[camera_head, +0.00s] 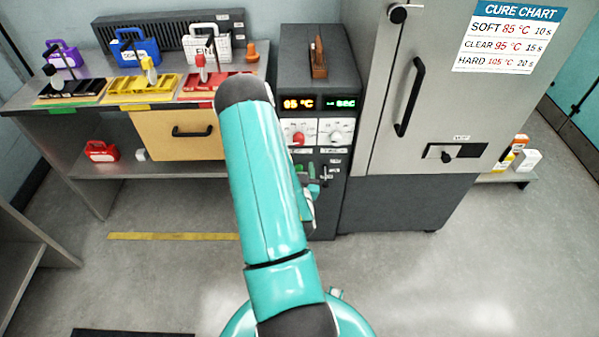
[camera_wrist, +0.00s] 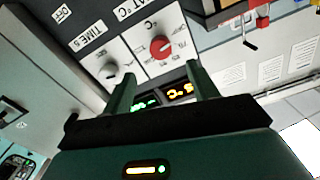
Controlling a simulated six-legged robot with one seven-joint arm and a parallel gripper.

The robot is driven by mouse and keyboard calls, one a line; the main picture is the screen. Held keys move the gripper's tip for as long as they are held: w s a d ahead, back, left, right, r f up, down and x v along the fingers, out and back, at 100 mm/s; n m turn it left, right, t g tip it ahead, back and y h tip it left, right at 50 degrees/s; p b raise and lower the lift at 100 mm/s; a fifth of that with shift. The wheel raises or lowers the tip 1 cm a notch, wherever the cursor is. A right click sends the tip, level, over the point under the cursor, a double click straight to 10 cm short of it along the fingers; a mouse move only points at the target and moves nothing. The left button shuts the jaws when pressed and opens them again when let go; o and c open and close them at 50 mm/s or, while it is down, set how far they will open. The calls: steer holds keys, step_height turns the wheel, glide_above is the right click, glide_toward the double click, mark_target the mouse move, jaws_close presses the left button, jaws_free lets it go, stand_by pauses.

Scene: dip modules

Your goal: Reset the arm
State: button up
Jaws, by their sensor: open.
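My teal arm rises from the bottom middle of the head view and leans over toward the control unit (camera_head: 355,75). My gripper (camera_wrist: 162,78) is open in the wrist view, with two green fingers spread apart and nothing between them. It faces the unit's panel. Beyond the fingertips are a red temperature dial (camera_wrist: 160,47) and a white time dial (camera_wrist: 113,73). The red dial (camera_head: 299,139) and white dial (camera_head: 337,138) also show in the head view. I cannot tell whether a finger touches the panel. In the head view the gripper is mostly hidden behind my arm.
A bench (camera_head: 75,107) at left holds coloured trays and carriers. A drawer (camera_head: 180,133) is below. A tall grey cabinet (camera_head: 420,110) with a cure chart (camera_head: 508,37) stands right of the unit. Small boxes (camera_head: 525,160) sit on a shelf at right. The foreground floor is mostly clear.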

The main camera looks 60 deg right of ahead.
steer(key=shift+v, duration=1)
